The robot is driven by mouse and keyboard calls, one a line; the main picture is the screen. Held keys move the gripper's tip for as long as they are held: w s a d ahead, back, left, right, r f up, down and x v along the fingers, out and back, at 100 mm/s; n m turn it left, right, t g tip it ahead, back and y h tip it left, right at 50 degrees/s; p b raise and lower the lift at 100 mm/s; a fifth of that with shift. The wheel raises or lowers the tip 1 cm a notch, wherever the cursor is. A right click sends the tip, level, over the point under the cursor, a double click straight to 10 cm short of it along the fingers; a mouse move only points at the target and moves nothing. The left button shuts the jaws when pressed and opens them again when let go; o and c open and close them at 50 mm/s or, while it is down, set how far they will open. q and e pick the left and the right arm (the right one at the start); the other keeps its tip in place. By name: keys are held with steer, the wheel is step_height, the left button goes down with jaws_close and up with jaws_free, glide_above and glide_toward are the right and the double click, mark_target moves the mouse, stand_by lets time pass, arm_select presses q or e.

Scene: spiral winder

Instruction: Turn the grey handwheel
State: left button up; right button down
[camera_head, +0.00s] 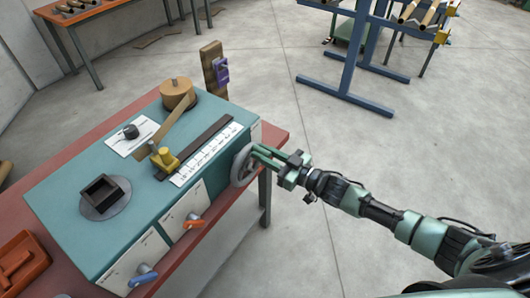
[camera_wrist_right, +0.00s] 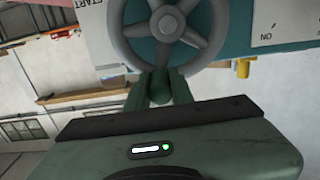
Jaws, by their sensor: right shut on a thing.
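The grey handwheel (camera_head: 242,165) is mounted on the right end of the teal winder body (camera_head: 70,215). In the right wrist view the spoked wheel (camera_wrist_right: 168,25) fills the top middle, with its hub in the centre. My right gripper (camera_head: 259,150) reaches in from the right and is shut on the handwheel at its rim. In the wrist view its green fingers (camera_wrist_right: 160,88) meet around a small piece at the bottom of the wheel, which they partly hide. My left gripper does not show in either view.
The winder stands on a red table (camera_head: 275,135). On its top are a brown roll (camera_head: 177,92), a yellow piece (camera_head: 164,159) and a scale strip (camera_head: 205,155). Orange (camera_head: 193,221) and blue (camera_head: 143,274) levers are on the front.

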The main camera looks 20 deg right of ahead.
steer(key=n, duration=0.1)
steer(key=s+a+n, duration=0.1)
steer(key=shift+a+r+n, duration=0.1)
steer(key=shift+a+n, duration=0.05)
steer(key=shift+n, duration=0.25)
steer(key=c, duration=1.2)
jaws_free()
steer(key=shift+c, duration=0.2)
steer(key=b+v, duration=0.2)
steer(key=v, duration=0.6)
